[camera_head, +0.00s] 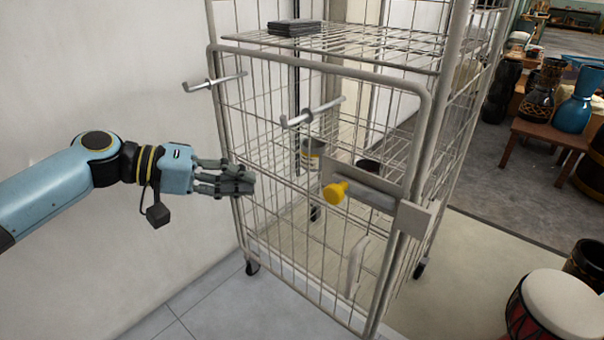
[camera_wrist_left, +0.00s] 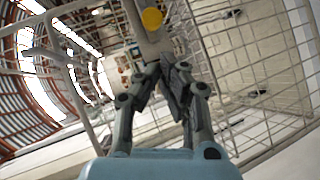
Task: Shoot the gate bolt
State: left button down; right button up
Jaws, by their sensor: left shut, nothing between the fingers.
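A wire roll cage has a tubular gate (camera_head: 330,68) across its front. The gate bolt has a yellow knob (camera_head: 335,191) and sits on a grey plate (camera_head: 365,187) at the gate's right side. The knob also shows in the left wrist view (camera_wrist_left: 152,18), beyond my fingertips. A squarish grey plate (camera_head: 415,219) stands at the right post, by the bolt's end; whether the bolt reaches into it I cannot tell. My left gripper (camera_head: 252,185) is shut and empty, left of the knob and apart from it, in front of the gate's mesh. My right gripper is not in view.
Two hooked bars (camera_head: 312,112) stick out from the gate above the bolt, and a handle (camera_head: 356,265) sits below it. A tin (camera_head: 311,155) stands on a shelf inside. A white wall is at left; drums (camera_head: 558,307) stand at right.

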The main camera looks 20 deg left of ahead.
pick_arm(q)
jog(key=shift+m, duration=0.5)
jog(key=w+r, duration=0.1)
jog(key=w+a+r, duration=0.1)
jog(key=r, duration=0.1)
jog(key=shift+w+a+r+b, duration=0.15)
jog(key=shift+w+a+b, duration=0.15)
jog(key=shift+w, duration=0.1)
jog(key=shift+d, duration=0.1)
jog(key=s+d+f+b+x, duration=0.1)
jog(key=s+b+x, duration=0.1)
jog(key=x, duration=1)
jog(key=shift+d, duration=0.4)
jog(key=shift+w, duration=0.1)
